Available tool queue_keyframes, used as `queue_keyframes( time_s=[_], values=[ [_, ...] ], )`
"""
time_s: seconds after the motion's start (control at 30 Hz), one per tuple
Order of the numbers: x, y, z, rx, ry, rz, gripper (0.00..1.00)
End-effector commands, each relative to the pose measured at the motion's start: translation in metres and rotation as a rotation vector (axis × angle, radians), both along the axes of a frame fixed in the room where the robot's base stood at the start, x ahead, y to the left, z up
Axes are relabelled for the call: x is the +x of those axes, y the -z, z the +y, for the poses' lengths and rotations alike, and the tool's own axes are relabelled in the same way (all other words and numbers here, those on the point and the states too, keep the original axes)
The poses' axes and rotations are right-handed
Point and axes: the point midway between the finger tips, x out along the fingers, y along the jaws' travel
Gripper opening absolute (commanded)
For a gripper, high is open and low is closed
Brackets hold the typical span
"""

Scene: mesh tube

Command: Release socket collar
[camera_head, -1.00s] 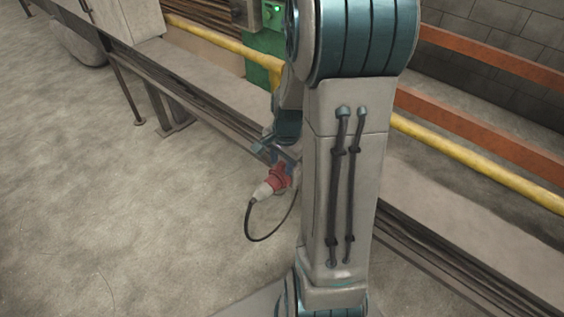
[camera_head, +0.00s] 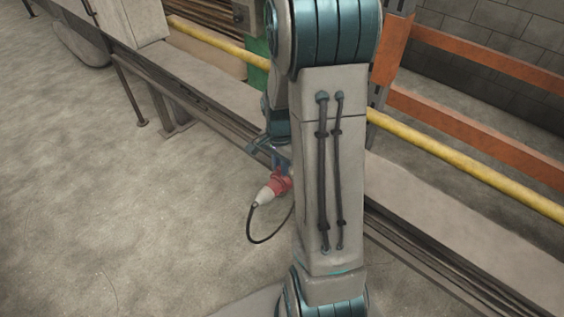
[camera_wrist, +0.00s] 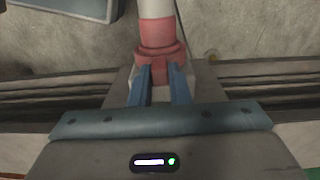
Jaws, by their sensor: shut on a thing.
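A red and white plug (camera_head: 277,187) with a black cable shows in the head view, left of my arm and tilted. In the wrist view the red collar part of the plug (camera_wrist: 160,47) is at top centre, with its white body above it. My gripper (camera_wrist: 160,73) has its two blue fingers closed around the red end of the plug. In the head view my gripper (camera_head: 280,166) is partly hidden by my own arm. No socket can be clearly made out in either view.
A long grey ledge (camera_head: 217,92) with dark rails runs diagonally behind the plug. A yellow pipe (camera_head: 460,163) and orange beams (camera_head: 470,124) lie behind it. A green box (camera_head: 259,48) is mostly hidden by my arm. The concrete floor (camera_head: 110,190) at left is clear.

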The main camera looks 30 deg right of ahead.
Motion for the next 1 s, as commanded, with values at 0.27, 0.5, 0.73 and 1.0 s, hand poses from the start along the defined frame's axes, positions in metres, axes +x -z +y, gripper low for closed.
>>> queue_keyframes(
  time_s=[0.27, 0.5, 0.73, 1.0],
  values=[
    [0.001, 0.000, 0.000, -0.001, 0.000, -0.004, 0.30],
    [0.001, 0.000, 0.000, -0.001, 0.000, -0.004, 0.38],
    [0.002, -0.014, 0.000, -0.002, 0.000, -0.006, 0.38],
    [0.003, -0.074, 0.000, -0.002, -0.001, -0.008, 0.38]
  ],
)
